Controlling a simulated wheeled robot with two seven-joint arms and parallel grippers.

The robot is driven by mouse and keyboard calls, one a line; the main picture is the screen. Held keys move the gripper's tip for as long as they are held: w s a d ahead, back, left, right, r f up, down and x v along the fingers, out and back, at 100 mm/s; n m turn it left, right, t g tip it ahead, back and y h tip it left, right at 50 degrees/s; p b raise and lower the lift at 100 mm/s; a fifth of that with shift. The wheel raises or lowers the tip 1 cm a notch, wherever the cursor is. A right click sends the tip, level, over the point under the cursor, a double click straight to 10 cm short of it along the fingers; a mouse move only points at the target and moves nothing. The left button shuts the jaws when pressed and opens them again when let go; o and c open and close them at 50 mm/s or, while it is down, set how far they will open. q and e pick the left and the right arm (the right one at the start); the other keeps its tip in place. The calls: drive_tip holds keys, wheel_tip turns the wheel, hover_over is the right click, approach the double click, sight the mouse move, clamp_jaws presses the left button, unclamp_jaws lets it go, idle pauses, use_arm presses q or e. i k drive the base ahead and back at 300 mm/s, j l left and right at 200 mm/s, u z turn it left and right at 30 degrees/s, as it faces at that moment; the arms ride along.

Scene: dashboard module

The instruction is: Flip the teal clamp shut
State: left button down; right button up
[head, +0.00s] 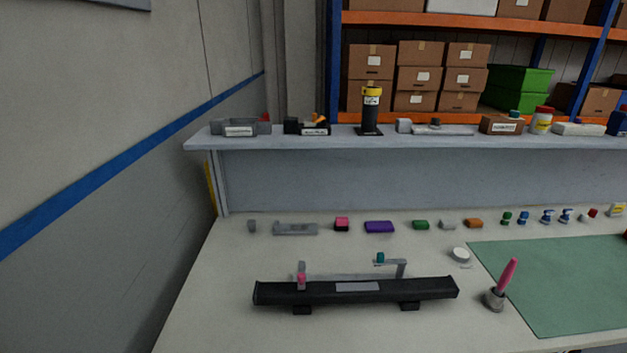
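The teal clamp (380,257) is a small teal piece at the left end of a grey arm, which stands at the right part of a grey fixture (342,275). The teal piece sits above and behind the black dashboard module (420,289), apart from its top as far as I can see. A pink clamp (301,281) at the left of the fixture reaches over the front and appears to rest on the module. Neither of my grippers is in view.
A pink-handled tool stands in a small grey holder (494,300) right of the module. A white round piece (460,254) lies behind it, beside a green mat (570,285). Small coloured parts, including a purple block (379,227), line the back below a shelf (270,142).

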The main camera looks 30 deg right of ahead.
sight(380, 260)
drive_tip(key=z, duration=1.55)
